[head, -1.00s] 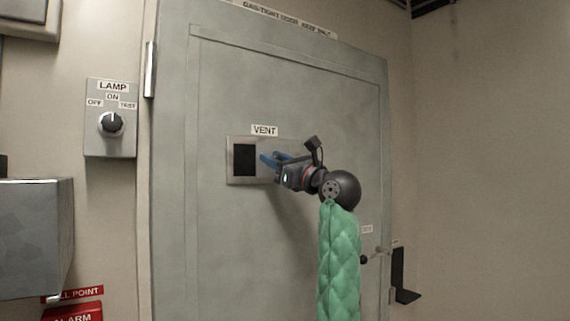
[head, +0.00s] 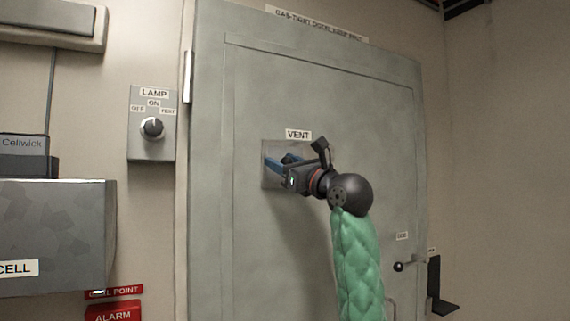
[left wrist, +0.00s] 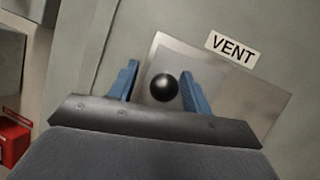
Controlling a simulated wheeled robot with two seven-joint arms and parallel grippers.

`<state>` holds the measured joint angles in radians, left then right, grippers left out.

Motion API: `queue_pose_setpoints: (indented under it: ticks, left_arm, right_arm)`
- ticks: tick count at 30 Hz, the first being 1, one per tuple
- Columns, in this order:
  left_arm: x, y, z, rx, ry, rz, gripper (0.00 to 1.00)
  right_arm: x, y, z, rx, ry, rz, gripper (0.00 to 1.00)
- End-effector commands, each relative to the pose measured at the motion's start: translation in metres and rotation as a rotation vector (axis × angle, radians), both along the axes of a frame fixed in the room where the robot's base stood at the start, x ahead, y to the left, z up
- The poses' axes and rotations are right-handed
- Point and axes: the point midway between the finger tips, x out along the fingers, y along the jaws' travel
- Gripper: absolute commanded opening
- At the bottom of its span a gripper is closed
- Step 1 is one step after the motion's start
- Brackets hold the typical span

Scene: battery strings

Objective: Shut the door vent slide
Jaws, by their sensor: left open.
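The vent (head: 269,148) is a metal plate on the grey-green door (head: 330,90), under a VENT label (head: 298,135). No dark opening shows in it now. In the left wrist view a lighter slide panel (left wrist: 190,62) covers the left part of the vent plate (left wrist: 255,105). The slide's round black knob (left wrist: 164,88) stands between the two blue fingers of my left gripper (left wrist: 160,72). The gripper is open, with a visible gap to the knob on each side. In the head view my left gripper (head: 274,164) covers much of the plate. My right gripper is not in view.
A lamp switch box (head: 152,145) is on the wall left of the door. A grey cell box (head: 55,225) juts out at the left, above a red alarm box (head: 112,313). A black-knobbed door handle (head: 399,267) is at the lower right. The door face around the vent is clear.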

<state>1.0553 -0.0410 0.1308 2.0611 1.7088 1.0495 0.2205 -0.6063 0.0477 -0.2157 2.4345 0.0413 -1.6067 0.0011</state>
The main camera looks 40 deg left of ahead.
Motion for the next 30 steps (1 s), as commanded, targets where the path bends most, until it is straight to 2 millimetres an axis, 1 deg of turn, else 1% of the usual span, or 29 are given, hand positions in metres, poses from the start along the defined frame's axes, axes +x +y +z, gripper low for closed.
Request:
queue_pose_setpoints:
  ticks: [5, 15, 18, 23, 30]
  left_arm:
    - [-0.001, -0.008, -0.005, 0.0, 0.0, -0.001, 0.49]
    - [-0.006, -0.054, -0.025, 0.0, 0.0, -0.002, 0.49]
    - [-0.008, -0.063, -0.028, 0.0, 0.0, 0.0, 0.49]
    - [-0.009, -0.07, -0.03, 0.0, 0.0, 0.001, 0.49]
    - [-0.009, -0.071, -0.029, 0.0, 0.0, 0.001, 0.49]
  right_arm:
    - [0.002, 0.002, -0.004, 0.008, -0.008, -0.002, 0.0]
    - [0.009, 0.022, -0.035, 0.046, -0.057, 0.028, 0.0]
    - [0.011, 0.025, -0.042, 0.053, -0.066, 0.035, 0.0]
    - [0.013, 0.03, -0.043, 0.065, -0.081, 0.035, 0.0]
    - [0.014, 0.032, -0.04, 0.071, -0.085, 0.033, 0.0]
